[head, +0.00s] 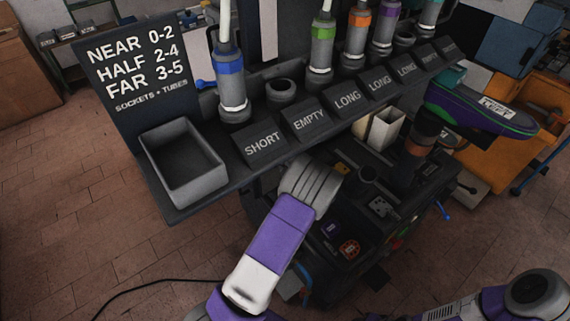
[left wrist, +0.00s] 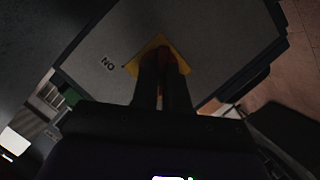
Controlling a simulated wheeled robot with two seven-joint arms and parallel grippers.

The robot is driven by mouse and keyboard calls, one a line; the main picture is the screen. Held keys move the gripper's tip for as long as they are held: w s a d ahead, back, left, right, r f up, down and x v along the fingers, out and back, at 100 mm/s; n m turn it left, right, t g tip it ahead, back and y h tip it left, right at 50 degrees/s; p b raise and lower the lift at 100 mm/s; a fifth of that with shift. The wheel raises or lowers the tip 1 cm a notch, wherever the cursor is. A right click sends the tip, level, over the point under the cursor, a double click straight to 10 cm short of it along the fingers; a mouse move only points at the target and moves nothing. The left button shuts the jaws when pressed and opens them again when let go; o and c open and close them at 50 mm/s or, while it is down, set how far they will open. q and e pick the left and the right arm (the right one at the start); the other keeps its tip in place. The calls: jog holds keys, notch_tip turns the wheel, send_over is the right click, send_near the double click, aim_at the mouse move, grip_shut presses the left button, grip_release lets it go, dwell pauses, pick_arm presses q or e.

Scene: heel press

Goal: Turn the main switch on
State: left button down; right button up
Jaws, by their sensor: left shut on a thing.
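In the left wrist view, the main switch's yellow plate (left wrist: 155,43) sits on a grey panel (left wrist: 215,35), with an upside-down "ON" mark (left wrist: 108,63) to its left. My left gripper (left wrist: 163,62) is at the middle of the plate, its two dark fingers close together and shut on the switch. A little red shows between the fingertips; most of the switch is hidden, so I cannot tell its angle. In the head view my left arm reaches under the front of the shelf and the gripper is hidden. My right gripper is out of view.
The dark shelf (head: 225,190) overhangs my left arm, with a grey bin (head: 182,163), a labelled sign (head: 130,65) and several coloured-band tubes. Brick floor is open at left.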

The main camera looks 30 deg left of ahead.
pick_arm(q)
jog(key=shift+w+d+f+m+g+y+p, duration=0.15)
jog(key=shift+m+g+y+p, duration=0.4)
jog(key=shift+m+g+p, duration=0.95)
jog(key=shift+w+r+m+g+y+p, duration=0.15)
jog(key=shift+m+g+y+p, duration=0.55)
jog(key=shift+m, duration=1.55)
jog(key=shift+w+d+f+m+g+y+p, duration=0.1)
jog(key=shift+w+m+g+y+p, duration=0.35)
jog(key=shift+m+g, duration=1.2)
jog(key=shift+s+m+t, duration=0.2)
jog(key=shift+m+t, duration=0.05)
jog(key=shift+m, duration=0.15)
jog(key=c, duration=1.1)
grip_release()
jog(key=shift+c, duration=0.2)
